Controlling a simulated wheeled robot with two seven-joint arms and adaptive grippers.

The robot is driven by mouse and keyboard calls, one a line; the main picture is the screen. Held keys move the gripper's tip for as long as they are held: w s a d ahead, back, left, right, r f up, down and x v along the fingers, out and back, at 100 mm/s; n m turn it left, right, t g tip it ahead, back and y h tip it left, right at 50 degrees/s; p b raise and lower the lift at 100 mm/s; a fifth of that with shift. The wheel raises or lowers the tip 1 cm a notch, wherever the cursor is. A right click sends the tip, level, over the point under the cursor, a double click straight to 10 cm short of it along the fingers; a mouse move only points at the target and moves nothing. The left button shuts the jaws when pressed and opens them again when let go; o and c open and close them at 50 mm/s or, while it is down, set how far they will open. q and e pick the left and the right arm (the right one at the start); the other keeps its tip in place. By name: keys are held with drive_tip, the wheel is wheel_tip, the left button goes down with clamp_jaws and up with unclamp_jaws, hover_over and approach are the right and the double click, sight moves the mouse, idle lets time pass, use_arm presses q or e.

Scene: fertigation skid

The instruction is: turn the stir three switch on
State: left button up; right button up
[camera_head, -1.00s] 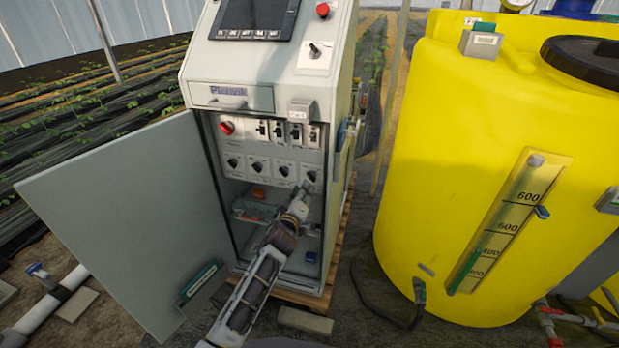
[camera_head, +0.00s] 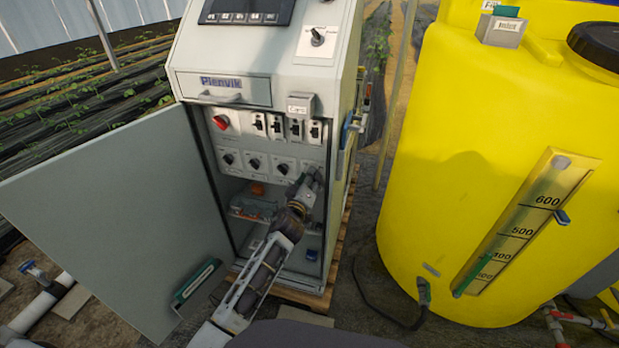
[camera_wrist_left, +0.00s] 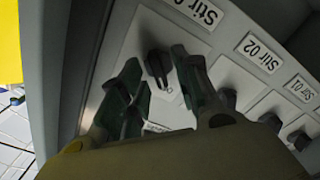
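The stir switches are black rotary knobs in the lower row of the open cabinet's panel (camera_head: 268,151). In the left wrist view, a black knob (camera_wrist_left: 157,64) sits below a cut-off label reading "Stir 0"; its last digit is out of frame. Beside it are the "Stir 02" label (camera_wrist_left: 258,52) and its knob (camera_wrist_left: 229,98). My left gripper (camera_head: 312,178) is at the right end of the row and hides that knob in the head view. In the wrist view its fingers (camera_wrist_left: 160,88) are apart, one on each side of the knob; contact cannot be told. My right gripper is not in view.
The grey cabinet door (camera_head: 100,220) stands open at left. Toggle switches and a red knob (camera_head: 221,123) sit above the stir row. A small labelled box (camera_head: 300,105) juts out above them. A yellow tank (camera_head: 470,170) stands at right. The cabinet's right wall is close to my gripper.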

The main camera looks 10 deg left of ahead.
use_arm(q)
clamp_jaws()
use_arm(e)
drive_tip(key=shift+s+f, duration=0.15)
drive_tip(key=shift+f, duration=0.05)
use_arm(q)
drive_tip(key=shift+m, duration=0.6)
drive_tip(key=m, duration=0.5)
drive_tip(key=m+p, duration=0.1)
drive_tip(key=m, duration=1.1)
drive_tip(key=shift+s+d+p, duration=0.1)
drive_tip(key=shift+d+p, duration=0.2)
drive_tip(key=shift+d, duration=0.1)
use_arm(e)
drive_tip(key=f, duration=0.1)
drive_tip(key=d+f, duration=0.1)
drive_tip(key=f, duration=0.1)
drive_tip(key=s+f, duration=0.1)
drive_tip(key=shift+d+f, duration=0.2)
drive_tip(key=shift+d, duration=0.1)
use_arm(q)
drive_tip(key=shift+f, duration=0.1)
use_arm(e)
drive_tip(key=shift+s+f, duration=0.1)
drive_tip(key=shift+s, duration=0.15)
